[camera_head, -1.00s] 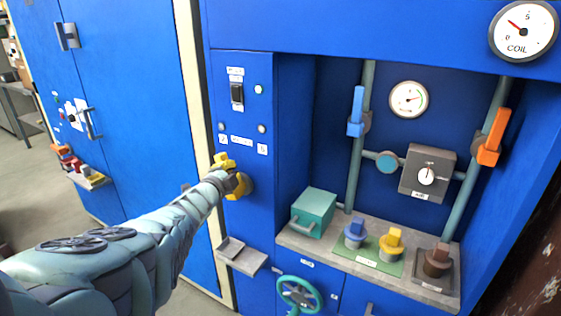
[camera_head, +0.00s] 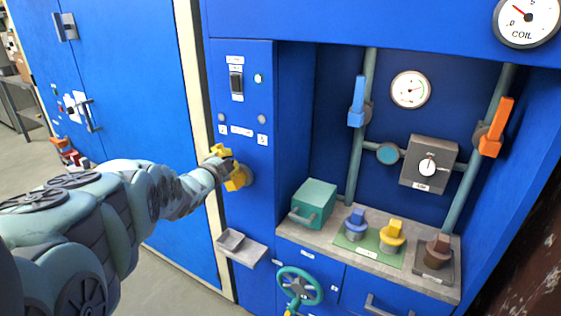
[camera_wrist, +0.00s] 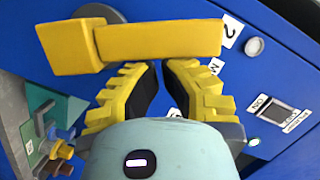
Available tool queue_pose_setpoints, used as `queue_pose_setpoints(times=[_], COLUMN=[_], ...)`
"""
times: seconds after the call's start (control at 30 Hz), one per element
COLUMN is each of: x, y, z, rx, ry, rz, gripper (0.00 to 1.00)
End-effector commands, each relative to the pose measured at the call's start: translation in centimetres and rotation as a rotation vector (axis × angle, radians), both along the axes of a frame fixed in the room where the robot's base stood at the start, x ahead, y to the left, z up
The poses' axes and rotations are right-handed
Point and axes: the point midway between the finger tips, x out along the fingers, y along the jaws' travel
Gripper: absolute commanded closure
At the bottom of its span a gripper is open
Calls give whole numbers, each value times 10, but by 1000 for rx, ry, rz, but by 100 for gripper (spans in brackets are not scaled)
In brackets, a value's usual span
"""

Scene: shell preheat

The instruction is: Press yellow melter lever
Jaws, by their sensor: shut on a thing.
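The yellow melter lever (camera_head: 240,178) is on the blue front panel, left of the recessed bay. In the wrist view its yellow bar (camera_wrist: 160,41) runs across the top, with a blocky end on the left. My gripper (camera_head: 222,160) is at the lever, coming from the left. In the wrist view my gripper's yellow, black-padded fingers (camera_wrist: 165,68) reach up to the bar and are shut on the lever. A gap shows between the fingers lower down. The exact contact is partly hidden by the bar.
Above the lever are a black switch (camera_head: 236,82) and a green-lit lamp (camera_head: 258,78). A small grey tray (camera_head: 242,249) juts out below it. To the right, a teal box (camera_head: 314,204) and coloured plugs stand on a ledge. A teal handwheel (camera_head: 300,287) is lower down.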

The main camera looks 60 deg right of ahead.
Motion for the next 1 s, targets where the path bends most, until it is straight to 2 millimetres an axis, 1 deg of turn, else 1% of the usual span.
queue_pose_setpoints(times=[0.03, 0.47, 0.73, 1.0], x=[4, 10, 12, 12], y=[2, 3, 4, 3], z=[-2, -3, -5, -4], rx=[1, -6, -10, -12], ry=[10, 105, 177, 198], rz=[7, 8, 8, 6], gripper=[100, 100, 100, 100])
